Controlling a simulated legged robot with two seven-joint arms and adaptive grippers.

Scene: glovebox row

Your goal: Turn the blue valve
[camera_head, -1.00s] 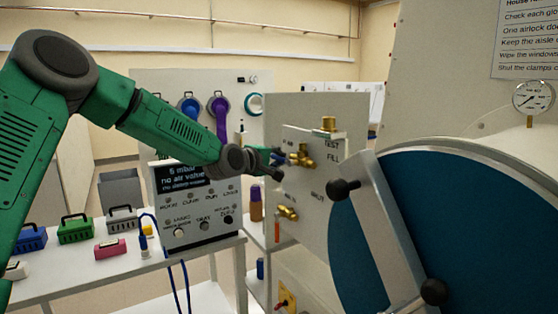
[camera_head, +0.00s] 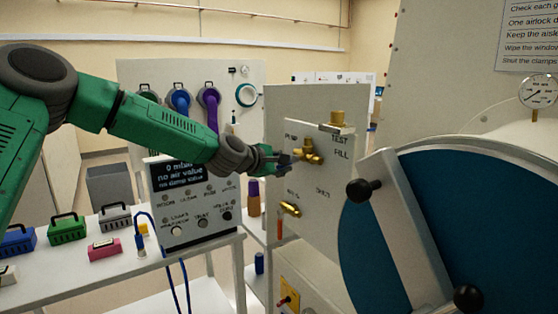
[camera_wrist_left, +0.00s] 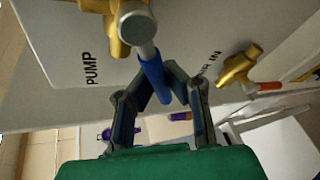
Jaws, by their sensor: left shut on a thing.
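The blue valve handle (camera_wrist_left: 151,68) is a short blue rod with a grey end on a brass valve body, beside the word PUMP in the left wrist view. In the head view the brass valve body (camera_head: 309,153) sits on the upper part of the white panel. My left gripper (camera_head: 277,160) reaches in from the left at this valve and mostly hides the handle there. In the left wrist view my left gripper (camera_wrist_left: 163,93) has its fingers closed around the lower end of the blue handle. My right gripper is not in view.
A second brass valve (camera_head: 290,208) sits lower on the panel (camera_head: 310,235). A control box (camera_head: 190,205) with a display reading 0 stands on the bench to the left. A large blue round door (camera_head: 480,220) with a clamp bar and black knobs stands at the right.

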